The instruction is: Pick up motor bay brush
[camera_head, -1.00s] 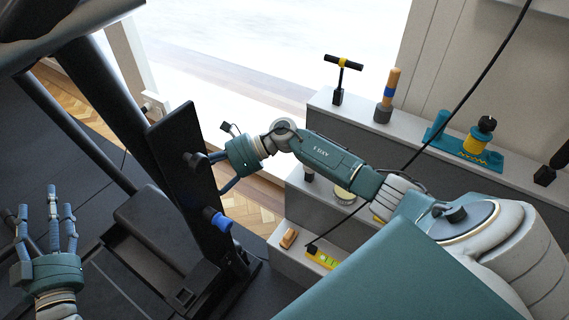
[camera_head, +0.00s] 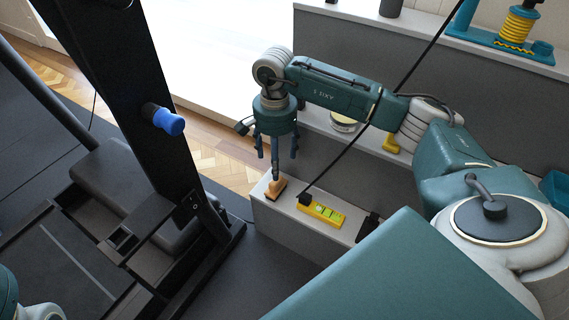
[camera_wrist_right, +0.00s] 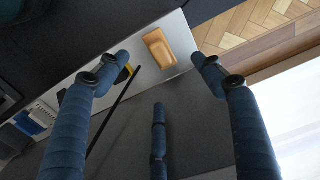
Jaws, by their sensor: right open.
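A small tan wooden block, apparently the motor bay brush (camera_head: 278,190), lies on the low grey ledge near its left end; no bristles can be made out. In the right wrist view the brush (camera_wrist_right: 159,48) lies just beyond the fingertips, between the two outer fingers. My right gripper (camera_head: 275,158) points down above it, open and empty, one finger overlapping the brush in the head view; contact cannot be told. It also shows in the wrist view (camera_wrist_right: 160,75). Only part of my left gripper (camera_head: 8,293) shows at the bottom left corner; its fingers are out of view.
A yellow level (camera_head: 321,210) lies right of the brush on the low ledge (camera_head: 292,226). A black cable hangs down to it. A dark upright frame with a blue knob (camera_head: 168,121) stands at left. Higher steps behind hold a round tin (camera_head: 343,123) and a teal stand (camera_head: 500,42).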

